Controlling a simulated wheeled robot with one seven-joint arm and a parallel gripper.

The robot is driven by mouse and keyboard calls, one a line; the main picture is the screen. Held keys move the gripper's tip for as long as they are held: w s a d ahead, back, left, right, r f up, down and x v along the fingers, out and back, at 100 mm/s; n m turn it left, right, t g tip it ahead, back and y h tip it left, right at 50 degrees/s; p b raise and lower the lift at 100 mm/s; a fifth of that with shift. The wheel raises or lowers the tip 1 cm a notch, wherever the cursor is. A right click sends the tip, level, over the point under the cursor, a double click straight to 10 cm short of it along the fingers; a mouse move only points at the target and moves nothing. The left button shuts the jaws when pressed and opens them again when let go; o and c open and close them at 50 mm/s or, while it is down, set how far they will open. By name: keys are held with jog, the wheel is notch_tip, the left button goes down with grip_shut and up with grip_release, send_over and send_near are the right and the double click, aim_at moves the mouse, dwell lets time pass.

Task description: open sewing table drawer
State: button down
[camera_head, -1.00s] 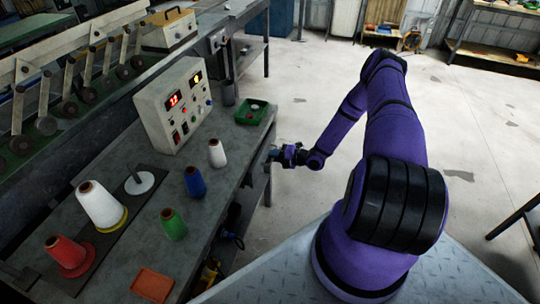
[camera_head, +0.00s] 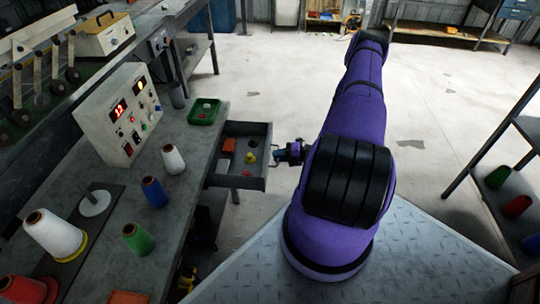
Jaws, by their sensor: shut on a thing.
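The sewing table (camera_head: 196,133) is grey and runs along the left. Its drawer (camera_head: 252,183) is pulled out from the right edge, and its inside shows from above. In it lie an orange block (camera_head: 229,145), a yellow piece (camera_head: 250,157) and small red pieces. My gripper (camera_head: 277,154) is at the drawer's outer front, reaching from the right, and is shut on the drawer handle. The handle is mostly hidden by the fingers.
On the table stand thread cones, among them white (camera_head: 173,159), blue (camera_head: 154,192) and green (camera_head: 138,238), a control box (camera_head: 117,115) and a green tray (camera_head: 206,112). A shelf (camera_head: 512,200) with coloured bins stands at the right. The floor between is clear.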

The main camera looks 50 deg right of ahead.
jog(key=shift+s+d, duration=0.1)
jog(key=shift+s, duration=0.1)
jog(key=c, duration=1.2)
grip_release()
jog(key=v, duration=1)
jog(key=shift+s+d, duration=0.3)
jog(key=shift+r, duration=0.1)
